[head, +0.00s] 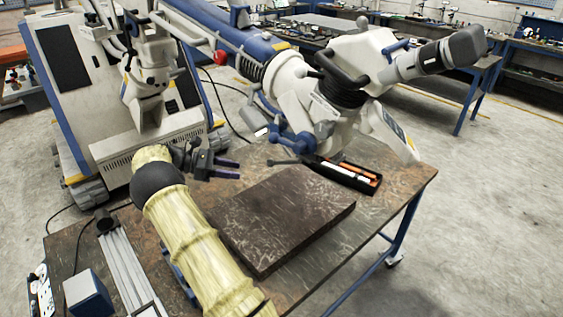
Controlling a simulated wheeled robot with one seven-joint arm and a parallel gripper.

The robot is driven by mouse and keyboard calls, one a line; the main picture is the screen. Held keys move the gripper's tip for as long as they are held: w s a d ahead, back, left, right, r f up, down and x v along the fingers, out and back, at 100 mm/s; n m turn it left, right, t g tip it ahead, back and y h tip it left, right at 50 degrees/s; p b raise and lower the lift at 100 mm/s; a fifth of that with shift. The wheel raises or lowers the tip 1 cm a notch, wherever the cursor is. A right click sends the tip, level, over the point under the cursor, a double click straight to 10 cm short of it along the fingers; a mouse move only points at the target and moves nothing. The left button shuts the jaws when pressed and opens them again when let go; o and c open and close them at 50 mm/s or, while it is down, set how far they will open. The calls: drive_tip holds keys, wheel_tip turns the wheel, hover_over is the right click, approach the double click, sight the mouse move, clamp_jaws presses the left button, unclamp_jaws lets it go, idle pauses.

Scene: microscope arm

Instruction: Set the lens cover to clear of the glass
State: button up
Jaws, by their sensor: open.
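The white microscope head (322,85) hangs over the far side of the table on a blue and white arm (235,42). Blue fittings (293,138) and a thin dark lever sit at its underside. I cannot tell which part is the lens cover or how it is set, and the glass is not clearly visible. My arm in a yellow sleeve reaches up from the bottom of the view. My gripper (236,169) is open and empty, with two dark fingers pointing right. It appears left of the lever and apart from it.
A dark flat slab (285,215) lies on the table (402,188). A black tray (345,175) with orange and white items lies beyond it. Metal rails (128,265) and a blue box (88,295) are at the left. The microscope's wheeled base (95,85) stands behind the table.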

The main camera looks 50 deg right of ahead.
sight(274, 162)
drive_tip(key=w+g+h, duration=0.1)
drive_tip(key=w+r+g+h, duration=0.1)
drive_tip(key=g, duration=0.1)
drive_tip(key=shift+w+a+n, duration=0.1)
drive_tip(key=shift+a+n, duration=0.1)
drive_tip(key=shift+n, duration=0.1)
drive_tip(key=shift+d, duration=0.1)
drive_tip(key=p+x, duration=0.2)
drive_tip(key=x, duration=0.6)
drive_tip(key=p+x, duration=0.3)
drive_tip(key=x, duration=0.5)
drive_tip(key=shift+d+r, duration=0.15)
drive_tip(key=shift+r, duration=0.05)
drive_tip(key=shift+s+d+f, duration=0.1)
drive_tip(key=shift+s+d, duration=0.2)
drive_tip(key=shift+s, duration=0.2)
drive_tip(key=shift+c, duration=0.4)
clamp_jaws()
